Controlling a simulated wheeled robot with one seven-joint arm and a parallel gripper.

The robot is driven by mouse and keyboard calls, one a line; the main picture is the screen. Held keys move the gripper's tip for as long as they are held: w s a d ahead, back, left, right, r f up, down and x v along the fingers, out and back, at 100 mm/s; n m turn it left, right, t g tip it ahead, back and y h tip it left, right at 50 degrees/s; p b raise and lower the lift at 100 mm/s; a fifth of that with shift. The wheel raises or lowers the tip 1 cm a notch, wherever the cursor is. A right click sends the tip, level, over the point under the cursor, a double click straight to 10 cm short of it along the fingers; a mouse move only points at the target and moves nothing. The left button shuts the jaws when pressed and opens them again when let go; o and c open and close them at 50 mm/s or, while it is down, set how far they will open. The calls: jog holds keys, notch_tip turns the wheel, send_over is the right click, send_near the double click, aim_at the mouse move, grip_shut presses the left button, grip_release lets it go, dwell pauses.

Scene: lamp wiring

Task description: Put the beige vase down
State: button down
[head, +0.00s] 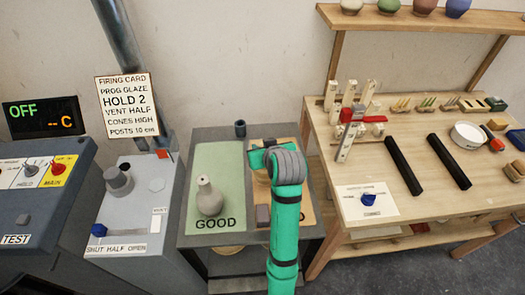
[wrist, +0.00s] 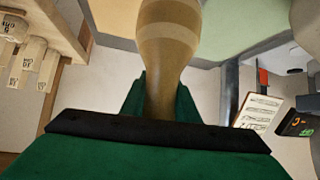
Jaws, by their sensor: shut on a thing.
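The beige vase (wrist: 168,45) is tan with a paler band. My gripper (wrist: 162,100) is shut on its narrow neck, and its body extends beyond the fingers in the wrist view. In the head view my gripper (head: 268,150) is above the grey stand, and only a small part of the beige vase (head: 261,175) shows below it. My arm hides most of the tan panel (head: 303,200) there. I cannot tell whether the vase's base touches the stand. A pale grey bottle-shaped vase (head: 209,198) stands upright on the green panel (head: 227,158) marked GOOD.
A wooden workbench (head: 425,195) with tools is on the right. A control box (head: 130,210) with a blue-ended lever is on the left.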

jog(key=shift+w+d+f, duration=0.1)
jog(key=shift+w+f, duration=0.1)
jog(key=shift+f, duration=1.05)
jog(key=shift+s+f, duration=0.1)
jog(key=shift+f, duration=0.4)
jog(key=c, duration=1.4)
grip_release()
jog(key=shift+r, duration=0.1)
